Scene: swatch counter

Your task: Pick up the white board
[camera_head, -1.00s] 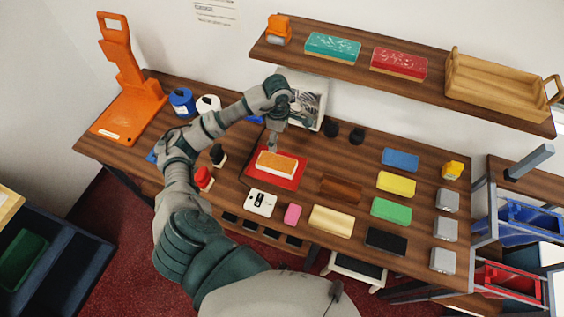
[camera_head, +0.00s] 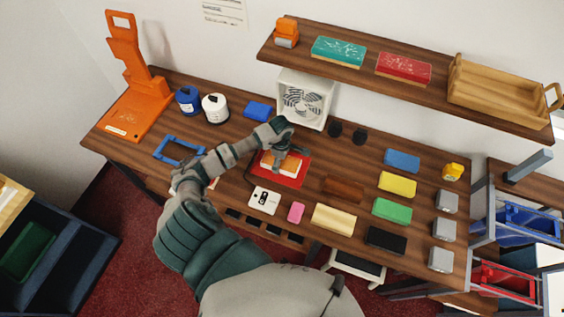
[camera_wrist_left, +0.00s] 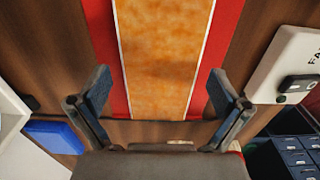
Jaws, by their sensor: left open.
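The board (camera_head: 287,165) lies flat on a red mat (camera_head: 296,180) in the head view, partly hidden by my left gripper. Its top shows orange and its edges white. In the left wrist view the board (camera_wrist_left: 164,50) runs up the middle of the picture, with red mat on both sides. My left gripper (camera_head: 289,152) is open, low over the board. In the left wrist view its fingers (camera_wrist_left: 160,88) stand on either side of the board, apart from its edges as far as I can see. My right gripper is not in view.
A white switch box (camera_head: 265,200) sits in front of the mat and a brown block (camera_head: 343,188) to its right. A white fan (camera_head: 304,98) stands behind. A wall shelf (camera_head: 350,63) overhangs the back of the counter. A blue frame (camera_head: 179,150) lies to the left.

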